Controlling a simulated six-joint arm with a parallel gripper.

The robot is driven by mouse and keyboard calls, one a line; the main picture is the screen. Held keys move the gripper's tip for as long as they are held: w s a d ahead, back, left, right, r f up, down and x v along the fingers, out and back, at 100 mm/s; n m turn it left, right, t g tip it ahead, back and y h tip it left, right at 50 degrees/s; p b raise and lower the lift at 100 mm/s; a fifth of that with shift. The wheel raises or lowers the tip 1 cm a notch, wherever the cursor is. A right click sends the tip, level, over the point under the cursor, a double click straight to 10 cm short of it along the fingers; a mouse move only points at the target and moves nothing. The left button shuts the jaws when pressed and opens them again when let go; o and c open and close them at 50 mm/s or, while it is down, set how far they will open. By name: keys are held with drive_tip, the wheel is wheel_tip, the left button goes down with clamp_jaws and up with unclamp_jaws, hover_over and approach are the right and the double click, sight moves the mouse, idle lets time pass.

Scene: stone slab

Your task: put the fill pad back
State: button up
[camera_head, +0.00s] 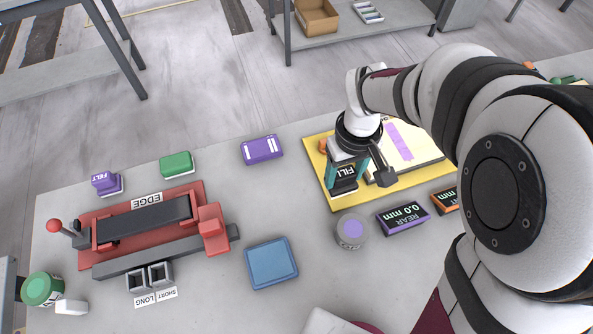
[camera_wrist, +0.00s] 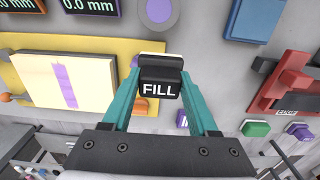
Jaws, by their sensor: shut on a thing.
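The fill pad (camera_head: 344,184) is a black block with a white FILL label. In the wrist view the fill pad (camera_wrist: 160,88) shows a pale layer along its far side. My gripper (camera_head: 346,172) is shut on it, with one teal finger on each side; the fingers also show in the wrist view (camera_wrist: 160,80). In the head view the pad appears over the left part of a yellow board (camera_head: 335,199). I cannot tell whether it touches the board. My wrist hides part of the board.
A pale panel with a purple strip (camera_head: 398,139) lies on the board. A round grey tin (camera_head: 350,232) and a REAR display (camera_head: 403,218) stand in front. A purple block (camera_head: 262,150), green block (camera_head: 176,164), FELT block (camera_head: 106,183), blue pad (camera_head: 271,263) and red EDGE fixture (camera_head: 203,196) lie left.

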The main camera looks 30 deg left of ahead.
drive_tip(key=s+a+f, duration=0.1)
drive_tip(key=a+f, duration=0.2)
drive_tip(key=s+a+f, duration=0.1)
drive_tip(key=a+f, duration=0.6)
drive_tip(key=shift+s+a+f, duration=0.2)
drive_tip(key=shift+s+f, duration=0.1)
drive_tip(key=shift+s, duration=0.1)
drive_tip(key=shift+f, duration=0.1)
drive_tip(key=o, duration=1.3)
